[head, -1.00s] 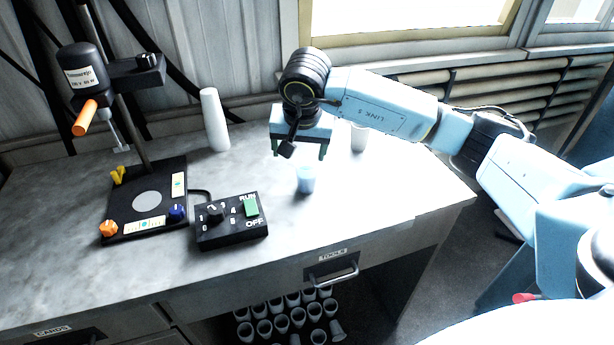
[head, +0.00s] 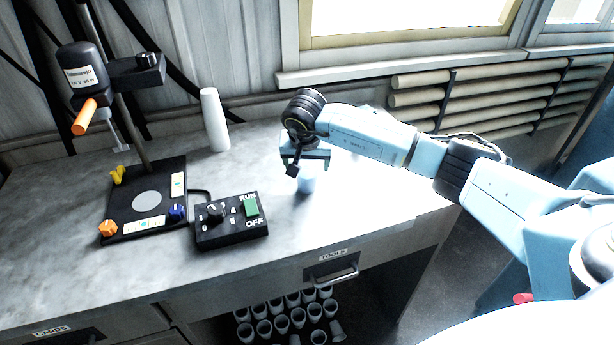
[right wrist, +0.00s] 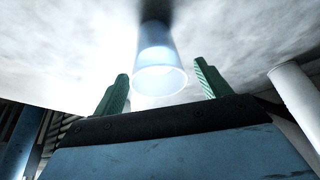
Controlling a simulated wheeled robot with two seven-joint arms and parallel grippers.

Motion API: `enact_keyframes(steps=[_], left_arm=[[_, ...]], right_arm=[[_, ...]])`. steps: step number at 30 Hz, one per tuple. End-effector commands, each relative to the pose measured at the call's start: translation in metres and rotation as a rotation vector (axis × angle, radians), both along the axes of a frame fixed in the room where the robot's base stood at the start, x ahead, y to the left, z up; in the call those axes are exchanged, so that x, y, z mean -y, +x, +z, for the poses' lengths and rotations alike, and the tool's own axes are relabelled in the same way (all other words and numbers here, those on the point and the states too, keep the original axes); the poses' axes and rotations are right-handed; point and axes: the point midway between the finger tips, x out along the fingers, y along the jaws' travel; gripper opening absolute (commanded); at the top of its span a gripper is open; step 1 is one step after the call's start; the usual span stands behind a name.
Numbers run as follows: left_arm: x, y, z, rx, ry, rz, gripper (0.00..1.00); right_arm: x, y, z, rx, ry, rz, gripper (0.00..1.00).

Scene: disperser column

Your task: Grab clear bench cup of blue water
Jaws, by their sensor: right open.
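The clear cup of pale blue water (head: 306,185) stands upright on the grey bench, with its upper part partly hidden by my right gripper (head: 305,166). The gripper is open and low over the cup. In the right wrist view, the cup (right wrist: 158,62) shows between the two green fingers, with clear gaps on both sides; it is not gripped. My left gripper is not in view.
A black control box (head: 231,222) with a green switch sits left of the cup. A disperser stand (head: 120,228) with a motor is further left. A tall white cylinder (head: 214,120) stands behind. Several cups (head: 283,322) sit below the bench.

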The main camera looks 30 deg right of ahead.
Motion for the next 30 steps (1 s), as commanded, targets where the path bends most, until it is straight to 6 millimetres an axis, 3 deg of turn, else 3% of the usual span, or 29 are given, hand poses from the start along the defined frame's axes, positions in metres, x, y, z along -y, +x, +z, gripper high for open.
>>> enact_keyframes(steps=[4,12,23,30], left_arm=[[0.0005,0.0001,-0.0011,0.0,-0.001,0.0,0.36],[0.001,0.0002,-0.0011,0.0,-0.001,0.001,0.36],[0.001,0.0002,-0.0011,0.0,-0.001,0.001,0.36],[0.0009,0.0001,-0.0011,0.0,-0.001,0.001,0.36]], right_arm=[[0.0035,0.0042,-0.016,-0.001,0.0,0.0,0.76],[0.0045,0.005,-0.0178,-0.001,-0.001,0.0,0.76],[0.0045,0.0049,-0.0175,-0.001,-0.001,0.0,0.29],[0.0045,0.0052,-0.0163,0.001,-0.001,0.0,0.26]])
